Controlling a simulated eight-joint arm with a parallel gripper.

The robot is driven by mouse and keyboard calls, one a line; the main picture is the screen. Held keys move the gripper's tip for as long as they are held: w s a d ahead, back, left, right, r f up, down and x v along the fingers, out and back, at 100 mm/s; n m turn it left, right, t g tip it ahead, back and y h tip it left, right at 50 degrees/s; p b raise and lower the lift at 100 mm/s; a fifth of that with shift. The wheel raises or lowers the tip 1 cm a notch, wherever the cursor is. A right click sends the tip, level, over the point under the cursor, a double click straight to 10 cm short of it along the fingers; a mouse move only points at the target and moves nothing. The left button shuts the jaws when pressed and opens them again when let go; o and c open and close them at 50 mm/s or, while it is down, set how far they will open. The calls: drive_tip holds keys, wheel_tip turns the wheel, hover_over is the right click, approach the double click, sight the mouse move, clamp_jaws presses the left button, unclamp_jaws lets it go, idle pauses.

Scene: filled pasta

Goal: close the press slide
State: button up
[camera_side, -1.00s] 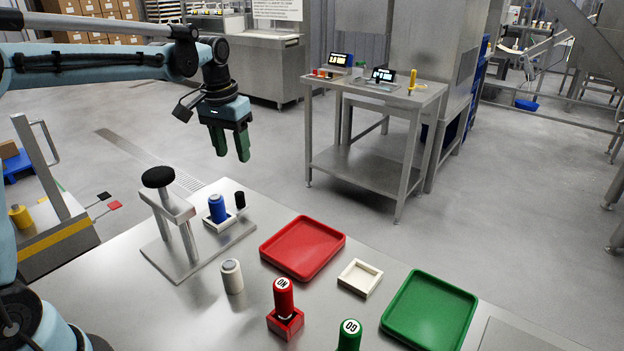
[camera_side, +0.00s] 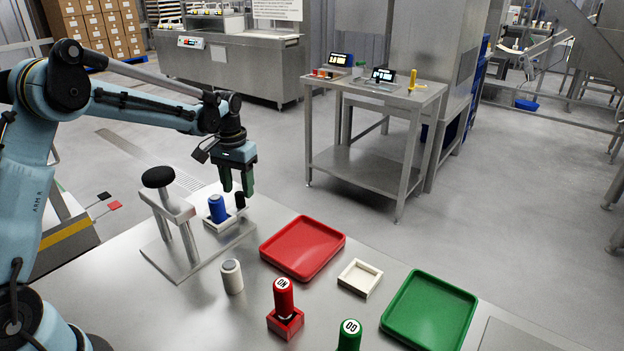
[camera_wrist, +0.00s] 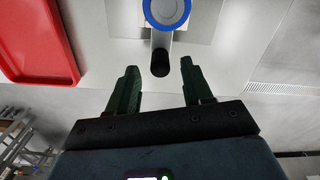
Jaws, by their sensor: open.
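The press (camera_side: 187,238) is a metal frame with a black round knob on top, on a flat plate at the table's left. Its pale slide (camera_side: 229,224) sticks out to the right of the frame and carries a blue cylinder (camera_side: 217,209). A black upright handle (camera_side: 240,201) stands at the slide's outer end. My gripper (camera_side: 238,191) points down, open and empty, right at the handle's top. In the wrist view the handle (camera_wrist: 160,62) appears between the two green fingertips (camera_wrist: 159,68), with a gap on each side. I cannot tell how far down the fingers reach beside it.
A red tray (camera_side: 262,249) lies to the right of the press. A grey-white cylinder (camera_side: 232,277) stands in front. A red stamp (camera_side: 284,298), a small cream tray (camera_side: 344,284), a green tray (camera_side: 384,318) and a green stamp (camera_side: 349,337) are further right.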

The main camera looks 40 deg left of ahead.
drive_tip(key=shift+f, duration=1.4)
clamp_jaws()
